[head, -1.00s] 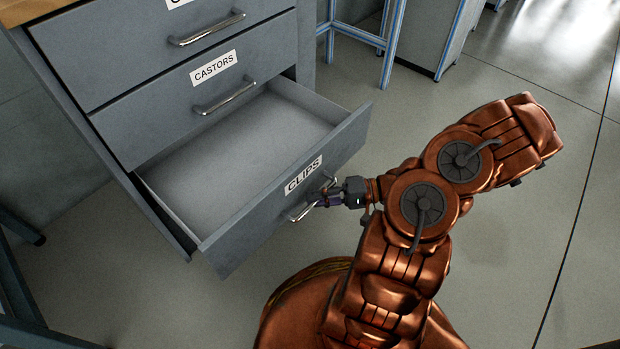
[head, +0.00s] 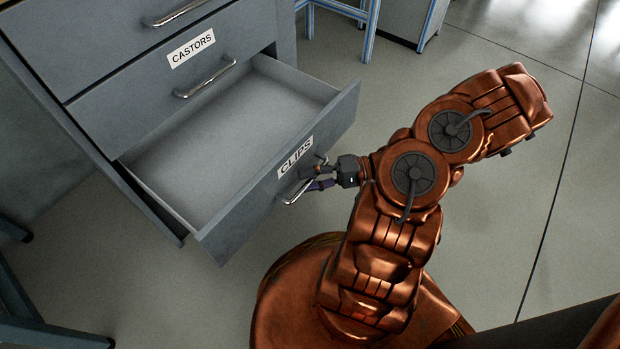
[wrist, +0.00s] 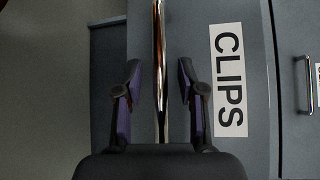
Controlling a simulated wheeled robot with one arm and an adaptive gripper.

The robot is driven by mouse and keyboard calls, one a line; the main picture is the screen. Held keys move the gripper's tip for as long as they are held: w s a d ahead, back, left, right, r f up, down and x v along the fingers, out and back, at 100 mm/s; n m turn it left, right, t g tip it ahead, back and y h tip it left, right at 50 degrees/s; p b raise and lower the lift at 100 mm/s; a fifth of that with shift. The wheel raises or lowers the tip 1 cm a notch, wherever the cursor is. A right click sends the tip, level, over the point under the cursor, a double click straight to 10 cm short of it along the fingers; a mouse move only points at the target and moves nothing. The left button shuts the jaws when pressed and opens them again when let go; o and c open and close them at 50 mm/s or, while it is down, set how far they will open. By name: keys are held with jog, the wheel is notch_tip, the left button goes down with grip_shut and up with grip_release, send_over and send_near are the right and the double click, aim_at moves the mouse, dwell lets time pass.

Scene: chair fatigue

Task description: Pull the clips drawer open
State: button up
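The grey clips drawer (head: 235,218) stands pulled well out of the cabinet, and its empty inside shows in the head view. Its front carries a white CLIPS label (head: 295,156), which also shows in the wrist view (wrist: 229,80). The metal handle (head: 297,193) is on the drawer front. My gripper (head: 311,178) is at this handle. In the wrist view the handle bar (wrist: 158,50) runs between the two spread fingers of my gripper (wrist: 160,85), with a gap on each side. My gripper is open and holds nothing.
The closed castors drawer (head: 150,110) is directly above, with its own handle (head: 205,78). Another closed drawer (head: 90,40) is above that. A blue-framed stand (head: 371,30) is behind the cabinet. The floor (head: 490,230) to the right is clear.

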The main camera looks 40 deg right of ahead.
jog(key=shift+d, duration=0.1)
jog(key=v, duration=1.2)
dwell(0.4)
jog(key=a+r+n+g+h+p, duration=0.2)
jog(key=a+r+g+p, duration=0.3)
jog(key=r, duration=0.5)
jog(key=w+a+r+n+g+h+p, duration=0.1)
jog(key=a+r+n+g+p, duration=0.1)
jog(key=a+r+p, duration=0.7)
jog(key=a+r+n+g+h+p, duration=0.2)
jog(key=r+g+p, duration=0.25)
jog(key=r, duration=0.75)
jog(key=s+a+r+h+p, duration=0.1)
jog(key=s+r+h+p, duration=0.2)
jog(key=r+p, duration=0.4)
jog(key=s+a+r+t+h+p, duration=0.1)
jog(key=s+a+r+h+p, duration=0.1)
jog(key=r+p, duration=0.5)
jog(key=s+a+r+t+h+p, duration=0.1)
jog(key=s+r+h+p, duration=0.3)
jog(key=r, duration=0.9)
jog(key=s+p, duration=0.2)
jog(key=p, duration=0.1)
jog(key=shift+a+n+h, duration=0.2)
jog(key=shift+n+h, duration=0.2)
jog(key=shift+a+t, duration=0.1)
jog(key=shift+t, duration=0.15)
